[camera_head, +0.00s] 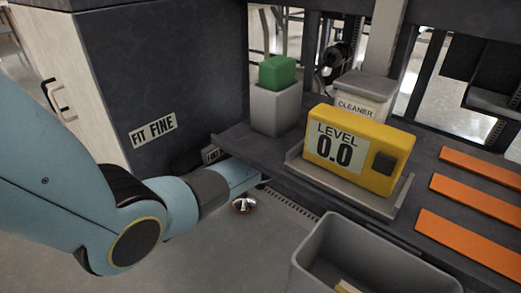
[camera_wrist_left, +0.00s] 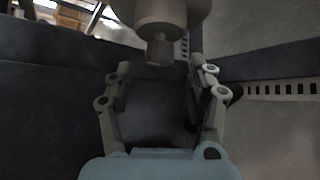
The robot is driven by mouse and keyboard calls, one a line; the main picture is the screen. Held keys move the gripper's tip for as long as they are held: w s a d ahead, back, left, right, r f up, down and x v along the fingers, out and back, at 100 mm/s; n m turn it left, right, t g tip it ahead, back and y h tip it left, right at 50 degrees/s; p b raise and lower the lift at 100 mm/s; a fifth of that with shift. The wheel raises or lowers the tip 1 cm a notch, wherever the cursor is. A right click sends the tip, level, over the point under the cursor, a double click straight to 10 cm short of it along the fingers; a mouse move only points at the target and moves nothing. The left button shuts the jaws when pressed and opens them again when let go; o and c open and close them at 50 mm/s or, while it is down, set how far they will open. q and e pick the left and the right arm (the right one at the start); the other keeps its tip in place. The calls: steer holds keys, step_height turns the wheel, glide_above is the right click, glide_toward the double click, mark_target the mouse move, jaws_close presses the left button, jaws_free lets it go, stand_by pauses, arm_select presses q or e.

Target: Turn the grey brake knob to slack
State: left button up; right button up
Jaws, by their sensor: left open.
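A grey round part with a narrower knob-like stub (camera_wrist_left: 159,52) shows at the top middle of the left wrist view; it looks like the brake knob, but I read no slack mark on it. My left gripper (camera_wrist_left: 165,82) is open, its two fingers spread either side below the stub. Nothing is visibly held between them. I cannot tell whether a finger touches the stub. In the head view my left arm reaches in from the left to the shelf's edge, where the gripper and the knob are hidden. My right gripper is in neither view.
A dark shelf (camera_head: 234,141) bears a yellow level display (camera_head: 377,138) reading 0.0, a green block (camera_head: 278,72) in a grey holder and a cleaner container (camera_head: 364,90). Orange strips (camera_head: 468,240) lie at right. A grey bin (camera_head: 345,238) stands in front. A dark cabinet (camera_head: 180,60) is behind my arm.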

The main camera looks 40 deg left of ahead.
arm_select(q)
steer(key=v, duration=0.8)
steer(key=shift+s+d+r, duration=0.15)
steer(key=shift+s+d, duration=0.05)
steer(key=shift+s, duration=0.1)
